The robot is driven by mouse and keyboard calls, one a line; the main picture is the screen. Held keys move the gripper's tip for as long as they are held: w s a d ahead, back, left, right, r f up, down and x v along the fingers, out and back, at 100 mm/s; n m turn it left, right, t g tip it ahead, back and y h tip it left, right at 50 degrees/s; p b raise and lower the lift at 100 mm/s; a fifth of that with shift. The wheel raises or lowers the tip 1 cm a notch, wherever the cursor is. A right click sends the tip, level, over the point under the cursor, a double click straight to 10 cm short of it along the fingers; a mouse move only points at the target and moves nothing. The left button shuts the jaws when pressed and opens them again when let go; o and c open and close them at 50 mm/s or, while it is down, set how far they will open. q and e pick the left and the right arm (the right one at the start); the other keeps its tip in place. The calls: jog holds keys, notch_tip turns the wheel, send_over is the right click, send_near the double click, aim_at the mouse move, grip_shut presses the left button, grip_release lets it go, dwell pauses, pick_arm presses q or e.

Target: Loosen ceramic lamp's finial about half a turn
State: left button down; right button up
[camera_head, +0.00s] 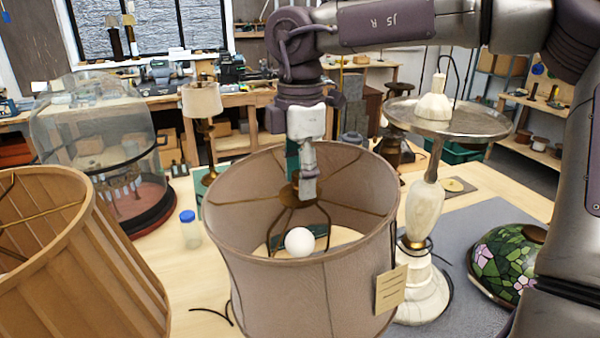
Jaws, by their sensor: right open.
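A large taupe fabric lampshade (285,290) stands in the middle with its top open toward me. Its dark brass spider fitter (325,222) and a round white bulb (299,242) show inside; the lamp body below is hidden by the shade. My right gripper (306,185) comes down from the upper right and points into the shade at the fitter's hub. It is open, with its fingertips at the hub. I cannot make out the finial, which the fingers cover, or tell whether they touch it. My left gripper is not in view.
A pleated tan shade (85,270) is at the left, with a glass dome (95,140) behind it. A pale stone lamp with a metal tray (450,118) and a stained-glass shade (500,262) stand right. A blue-capped jar (190,232) is left of the fabric shade.

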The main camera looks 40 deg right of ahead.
jog(key=c, duration=1)
